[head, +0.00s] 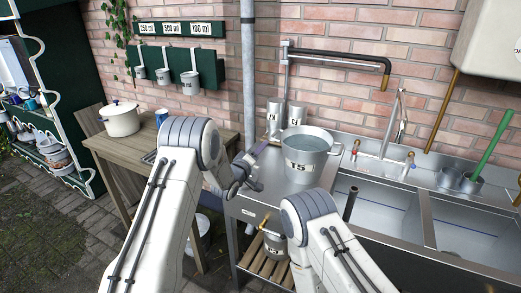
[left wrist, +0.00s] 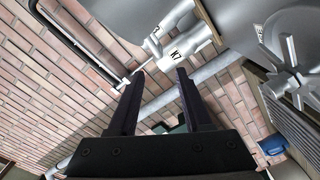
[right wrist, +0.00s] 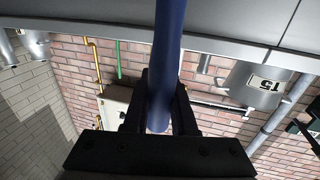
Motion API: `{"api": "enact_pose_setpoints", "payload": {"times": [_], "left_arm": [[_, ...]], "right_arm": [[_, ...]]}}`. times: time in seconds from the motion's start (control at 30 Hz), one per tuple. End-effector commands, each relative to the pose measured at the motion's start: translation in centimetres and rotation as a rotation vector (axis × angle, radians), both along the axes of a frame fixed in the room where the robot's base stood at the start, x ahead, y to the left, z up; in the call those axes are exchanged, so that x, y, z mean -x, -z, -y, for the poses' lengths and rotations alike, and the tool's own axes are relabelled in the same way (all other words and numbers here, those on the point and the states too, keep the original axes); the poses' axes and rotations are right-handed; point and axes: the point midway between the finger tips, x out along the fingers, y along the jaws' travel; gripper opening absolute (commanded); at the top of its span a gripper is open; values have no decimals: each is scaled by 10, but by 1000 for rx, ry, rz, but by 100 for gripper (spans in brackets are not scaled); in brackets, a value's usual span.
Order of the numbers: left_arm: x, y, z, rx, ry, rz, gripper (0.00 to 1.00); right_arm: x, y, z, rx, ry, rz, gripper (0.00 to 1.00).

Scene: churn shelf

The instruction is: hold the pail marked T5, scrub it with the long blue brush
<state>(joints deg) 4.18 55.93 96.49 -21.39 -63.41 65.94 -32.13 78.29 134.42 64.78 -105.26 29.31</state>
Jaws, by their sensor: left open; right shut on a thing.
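The metal pail marked T5 (head: 306,160) stands upright on the steel drainboard, with what looks like water in it. It shows upside down in the right wrist view (right wrist: 262,86). My left gripper (head: 257,160) is just left of the pail, apart from its handle as far as I can tell. In the left wrist view its fingers (left wrist: 155,98) are open with nothing between them. My right gripper (right wrist: 160,105) is shut on the blue shaft of the long brush (right wrist: 169,45). The brush head is out of view, and my right arm hides this gripper in the head view.
Two smaller marked cans (head: 297,116) stand behind the pail. Sink basins (head: 375,215) with a faucet (head: 392,125) lie to the right; a dark upright tube (head: 351,204) stands in the near one. A wooden table (head: 160,142) with a white pot (head: 121,119) is left. Another pail (head: 274,245) is below.

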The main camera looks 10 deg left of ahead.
Motion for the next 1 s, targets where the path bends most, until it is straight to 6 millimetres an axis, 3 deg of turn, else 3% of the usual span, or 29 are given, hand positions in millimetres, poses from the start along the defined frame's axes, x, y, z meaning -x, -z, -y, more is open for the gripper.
{"api": "enact_pose_setpoints", "payload": {"times": [0.17,0.7,1.0], "left_arm": [[-11,2,2,3,4,15,50],[-88,2,24,4,3,13,50],[-111,2,30,3,3,12,50]], "right_arm": [[0,0,0,0,0,1,0],[0,0,0,0,0,1,0],[0,0,0,0,0,1,0]]}}
